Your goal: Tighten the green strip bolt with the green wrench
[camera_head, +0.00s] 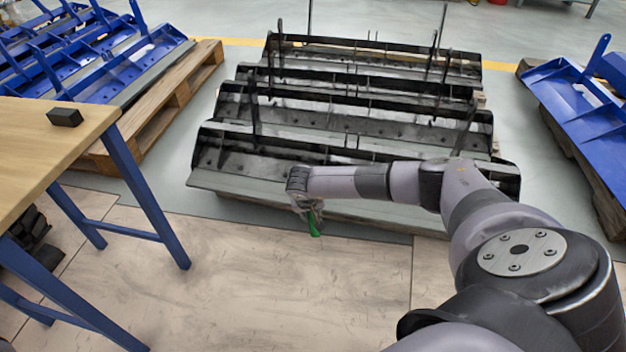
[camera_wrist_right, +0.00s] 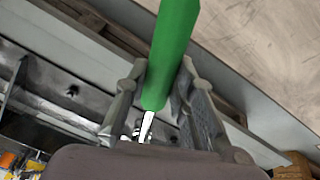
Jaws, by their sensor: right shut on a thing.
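My right gripper (camera_head: 308,208) is at the near edge of the closest black metal carrier (camera_head: 240,180). It is shut on the green wrench (camera_head: 315,222), whose green handle points down and toward me in the head view. In the right wrist view the green handle (camera_wrist_right: 174,45) runs up from between the fingers of the gripper (camera_wrist_right: 165,105). A short bright metal part shows at its lower end. My left gripper is not in view.
A wooden table (camera_head: 50,140) with blue legs stands at the left with a small black block (camera_head: 65,117) on it. Blue carriers lie on pallets at the back left and the right (camera_head: 570,95). The floor in front of the black carriers is clear.

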